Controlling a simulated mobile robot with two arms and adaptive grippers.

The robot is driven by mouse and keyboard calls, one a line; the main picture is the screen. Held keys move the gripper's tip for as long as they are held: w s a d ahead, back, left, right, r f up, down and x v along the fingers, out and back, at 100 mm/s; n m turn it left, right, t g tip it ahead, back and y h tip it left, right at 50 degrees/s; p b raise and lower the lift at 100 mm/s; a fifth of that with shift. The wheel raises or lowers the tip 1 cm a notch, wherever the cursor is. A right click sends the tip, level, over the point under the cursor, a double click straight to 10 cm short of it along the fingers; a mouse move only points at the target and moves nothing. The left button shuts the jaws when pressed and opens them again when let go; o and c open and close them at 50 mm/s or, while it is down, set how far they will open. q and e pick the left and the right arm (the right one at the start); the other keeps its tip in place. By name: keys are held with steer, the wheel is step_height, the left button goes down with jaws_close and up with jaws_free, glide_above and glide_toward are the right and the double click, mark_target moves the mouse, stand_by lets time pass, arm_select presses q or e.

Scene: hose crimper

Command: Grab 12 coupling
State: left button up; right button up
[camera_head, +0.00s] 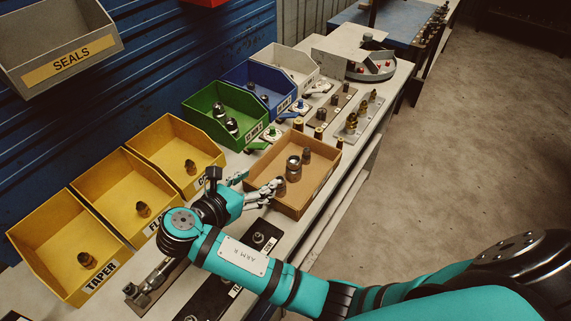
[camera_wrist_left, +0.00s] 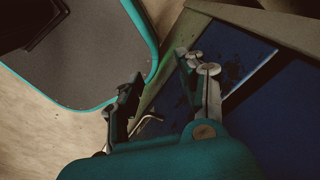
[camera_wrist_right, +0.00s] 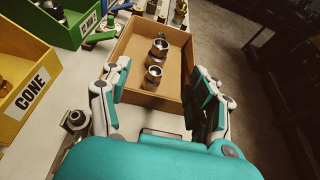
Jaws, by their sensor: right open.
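Several metal couplings stand in an open brown box on the bench. A large one (camera_head: 293,168) is near the middle, with a smaller one (camera_head: 306,154) behind it. In the right wrist view, one coupling (camera_wrist_right: 159,47) stands farther off and another (camera_wrist_right: 153,76) nearer. No size mark is readable on them, so I cannot tell which is the 12. My right gripper (camera_head: 272,188) is open and empty at the box's near left edge; its fingers (camera_wrist_right: 160,92) spread either side of the couplings in its wrist view. My left gripper (camera_wrist_left: 160,85) is open and empty, away from the couplings.
The brown box (camera_head: 322,188) has low walls. Yellow bins (camera_head: 62,222), a green bin (camera_head: 205,101), a blue bin (camera_head: 243,78) and a pale bin (camera_head: 291,62) line the back. Fittings on dark plates (camera_head: 325,112) stand beyond the box. Open floor (camera_head: 440,130) lies to the right.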

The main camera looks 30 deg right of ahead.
steer(key=p, duration=0.2)
glide_toward(292, 162)
steer(key=x, duration=0.4)
steer(key=shift+w+d, duration=0.3)
steer(key=shift+d, duration=0.05)
steer(key=p+x, duration=0.1)
steer(key=x, duration=0.4)
steer(key=shift+d+f, duration=0.1)
steer(key=shift+f, duration=0.15)
jaws_close()
